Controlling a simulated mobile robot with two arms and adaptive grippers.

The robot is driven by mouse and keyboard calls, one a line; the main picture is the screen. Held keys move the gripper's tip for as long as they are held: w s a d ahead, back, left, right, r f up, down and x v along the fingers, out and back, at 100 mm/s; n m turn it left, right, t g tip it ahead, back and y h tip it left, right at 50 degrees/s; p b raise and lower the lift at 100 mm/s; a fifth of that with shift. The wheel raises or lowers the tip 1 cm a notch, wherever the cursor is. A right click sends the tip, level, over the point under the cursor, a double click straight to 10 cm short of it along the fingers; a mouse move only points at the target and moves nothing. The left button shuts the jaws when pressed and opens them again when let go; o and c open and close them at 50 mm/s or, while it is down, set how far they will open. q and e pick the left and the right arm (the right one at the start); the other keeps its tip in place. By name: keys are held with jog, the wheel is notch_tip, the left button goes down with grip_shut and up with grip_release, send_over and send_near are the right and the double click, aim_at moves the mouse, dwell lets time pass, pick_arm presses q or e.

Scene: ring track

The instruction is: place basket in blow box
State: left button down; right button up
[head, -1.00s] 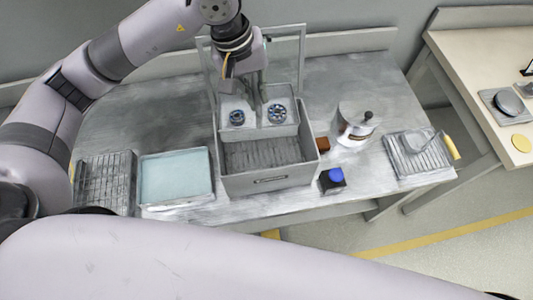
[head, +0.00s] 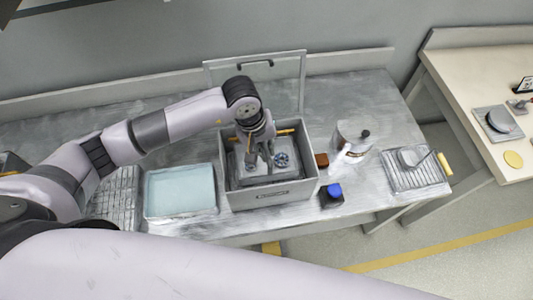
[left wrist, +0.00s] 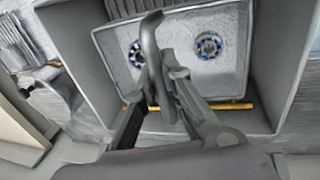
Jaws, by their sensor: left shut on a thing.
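The grey basket (head: 292,170) sits low inside the open grey blow box (head: 285,194), with two dark-and-blue rings in it. It also shows in the left wrist view (left wrist: 178,45), inside the walls of the blow box (left wrist: 72,45). Yellow bars show at its sides. My left gripper (head: 261,163) points down over the basket and is shut on its handle; its fingers (left wrist: 160,90) hide part of the basket. Whether the basket rests on the box floor cannot be told. My right gripper is not in view.
The box's framed lid (head: 255,70) stands open behind it. A pale blue tray (head: 180,191) and a wire rack (head: 115,195) lie left. A blue button (head: 334,189), brown block (head: 321,160), silver-and-white container (head: 353,142) and ribbed tray (head: 420,175) are right.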

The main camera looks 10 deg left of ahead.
aim_at(264, 172)
pick_arm(q)
jog(key=x, duration=0.2)
jog(key=p+x, duration=0.1)
jog(key=x, duration=0.1)
jog(key=shift+s+a, duration=0.15)
jog(key=shift+a, duration=0.25)
jog(key=shift+f, duration=0.2)
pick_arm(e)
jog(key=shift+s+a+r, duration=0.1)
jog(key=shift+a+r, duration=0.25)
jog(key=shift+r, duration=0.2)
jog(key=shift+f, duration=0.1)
pick_arm(q)
jog(key=shift+f, duration=0.2)
jog(key=c, duration=1.7)
grip_release()
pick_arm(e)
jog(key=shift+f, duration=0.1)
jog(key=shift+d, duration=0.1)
